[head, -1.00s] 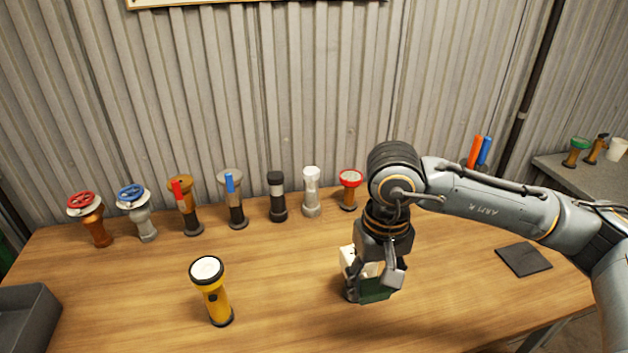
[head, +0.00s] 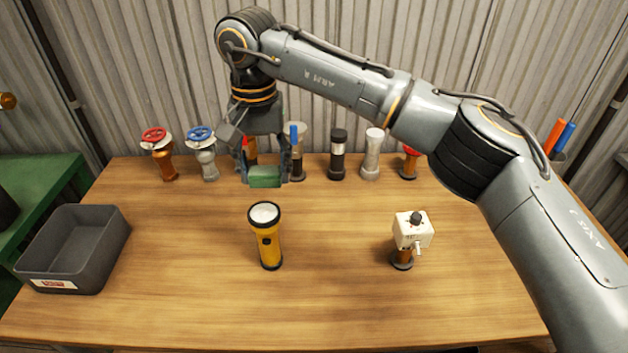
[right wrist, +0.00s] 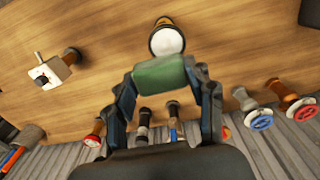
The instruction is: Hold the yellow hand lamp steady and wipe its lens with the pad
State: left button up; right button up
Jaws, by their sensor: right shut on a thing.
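The yellow hand lamp (head: 268,240) stands upright on the table, its round pale lens (head: 265,213) facing up and towards me. My right gripper (head: 264,174) is shut on the green pad (head: 265,182), above the table and behind the lamp, apart from the lens. In the right wrist view, the pad (right wrist: 160,75) spans between the two fingers, and the lamp (right wrist: 167,38) shows just beyond it, its lens partly close to the pad's edge. My left gripper is in no view.
A white box on a brown stand (head: 412,231) stands to the lamp's right. A grey bin (head: 75,250) is at the left. A row of valves and fittings (head: 205,160) lines the back, partly hidden by my right arm. The table's front is clear.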

jog(key=shift+a, duration=0.7)
send_over(264, 212)
jog(key=shift+f, duration=2.8)
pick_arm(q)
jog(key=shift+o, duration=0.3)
